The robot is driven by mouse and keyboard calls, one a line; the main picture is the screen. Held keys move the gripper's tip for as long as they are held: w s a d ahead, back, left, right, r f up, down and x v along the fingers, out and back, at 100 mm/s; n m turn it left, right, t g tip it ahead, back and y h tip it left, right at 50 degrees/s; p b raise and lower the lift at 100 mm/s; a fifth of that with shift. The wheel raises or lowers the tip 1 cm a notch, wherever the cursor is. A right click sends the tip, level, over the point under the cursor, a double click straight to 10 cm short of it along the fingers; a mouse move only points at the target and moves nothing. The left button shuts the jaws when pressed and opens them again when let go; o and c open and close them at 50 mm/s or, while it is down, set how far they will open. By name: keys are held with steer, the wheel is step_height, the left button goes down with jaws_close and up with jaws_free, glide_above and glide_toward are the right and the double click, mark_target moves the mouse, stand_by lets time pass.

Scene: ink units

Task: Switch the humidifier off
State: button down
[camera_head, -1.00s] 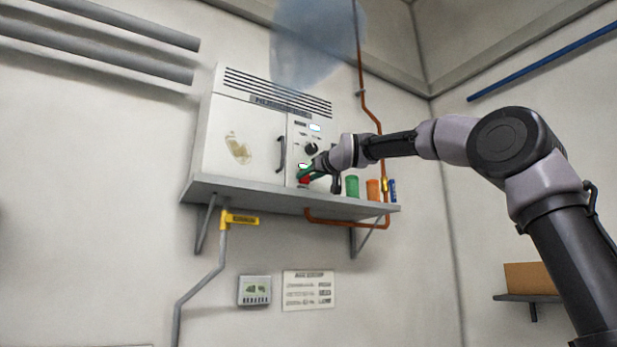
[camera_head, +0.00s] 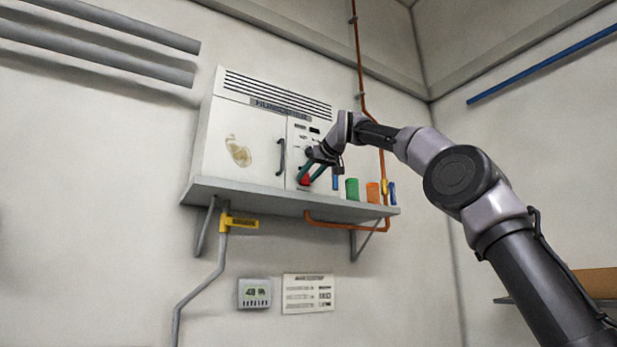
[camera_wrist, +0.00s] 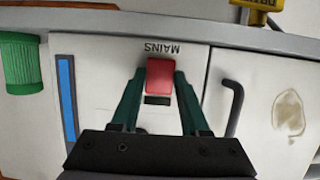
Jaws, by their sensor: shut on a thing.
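The humidifier (camera_head: 245,125) is a white cabinet on a wall shelf, with a vent grille on top. Its small display (camera_head: 314,130) is dark. In the wrist view, which is upside down, a red switch (camera_wrist: 160,77) sits beside the word MAINS on the white front panel. My gripper (camera_wrist: 161,82) has its two green fingers closed on the sides of this switch. In the head view my gripper (camera_head: 307,176) is at the lower right of the front, and the red switch (camera_head: 304,181) shows at its tips. My gripper hides part of the control panel there.
The grey shelf (camera_head: 240,192) runs under the cabinet. A black door handle (camera_head: 281,156) is left of my gripper. A yellow-handled valve (camera_head: 240,221) is below the shelf.

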steer(key=shift+c, duration=2)
jaws_free()
steer(key=v, duration=1.1)
steer(key=s+d+f+m+g+h, duration=0.1)
steer(key=s+d+f+m+h, duration=0.1)
steer(key=s+d+f, duration=0.6)
steer(key=s+d+f+m+g+h, duration=0.2)
steer(key=s+d+f+m, duration=0.3)
steer(key=f, duration=1.8)
steer(key=s+d+f+m+g+h, duration=0.1)
steer(key=s+d+f+m, duration=0.3)
steer(key=s+d+f, duration=0.7)
steer(key=s+f+h, duration=0.1)
steer(key=s+f, duration=0.3)
steer(key=shift+s+f+g, duration=0.15)
steer(key=shift+s+g, duration=0.05)
steer(key=shift+g, duration=0.1)
